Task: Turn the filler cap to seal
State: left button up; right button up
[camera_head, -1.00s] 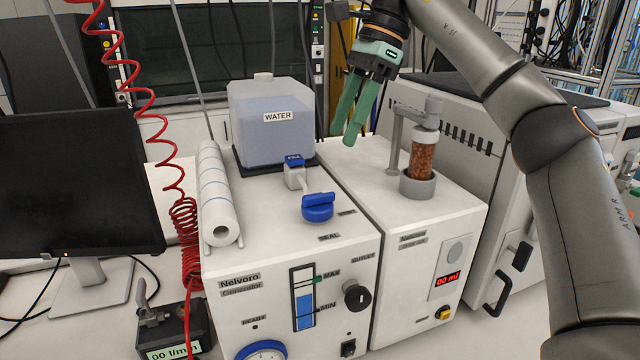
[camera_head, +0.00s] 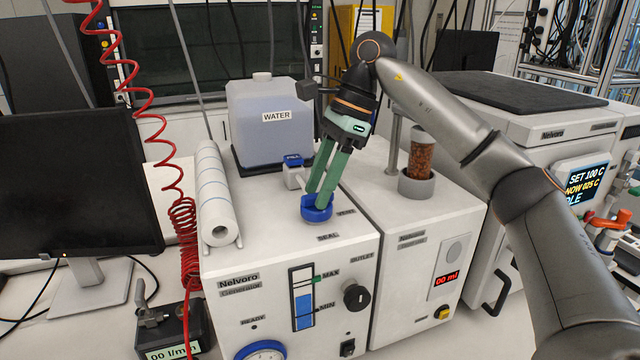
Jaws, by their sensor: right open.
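The blue filler cap (camera_head: 317,214) sits on the top of the white Nelvoro generator (camera_head: 250,262), near the SEAL label. My right gripper (camera_head: 317,200) points down at the cap with its green fingers apart. The fingertips are at the cap's raised grip and hide part of it. I cannot tell whether they touch it. My left gripper is not in view.
A WATER tank (camera_head: 272,125) stands behind the cap, with a small blue-topped valve (camera_head: 293,172) between them. A white roll (camera_head: 216,200) lies at the left. A column of brown granules (camera_head: 420,158) stands to the right. A coiled red hose (camera_head: 184,225) hangs at the left.

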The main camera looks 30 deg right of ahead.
grip_shut()
dwell(0.4)
